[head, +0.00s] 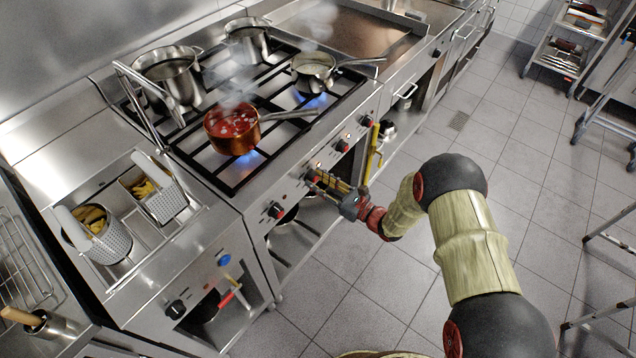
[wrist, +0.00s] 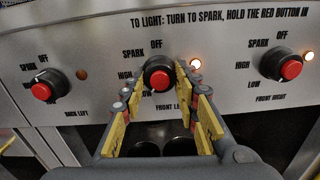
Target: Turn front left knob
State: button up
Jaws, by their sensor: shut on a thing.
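The front left knob (wrist: 158,78), black with a red centre button, is in the middle of the wrist view on the steel stove panel. My gripper (wrist: 157,88) is shut on it, one yellow-padded finger on each side. The fingers hide the knob's sides and part of its label, and I cannot tell its exact turn angle. The lamp (wrist: 195,63) beside it glows. In the head view my gripper (head: 321,182) is at the stove front, below a copper pot (head: 232,134) of red food with a blue flame under it.
The back left knob (wrist: 42,90) and front right knob (wrist: 285,65) flank my gripper. Steel pots (head: 167,75) and a saucepan (head: 314,70) stand on the burners. The tiled floor (head: 365,290) in front is open.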

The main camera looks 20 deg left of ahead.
jog(key=shift+f+n, duration=0.1)
jog(key=shift+n, duration=0.4)
dwell(0.3)
jog(key=o, duration=1.1)
jog(key=shift+o, duration=0.2)
jog(key=shift+d, duration=0.15)
jog(key=v, duration=1.1)
jog(key=shift+s+d, duration=0.2)
jog(key=shift+d, duration=0.1)
jog(key=shift+f, duration=0.1)
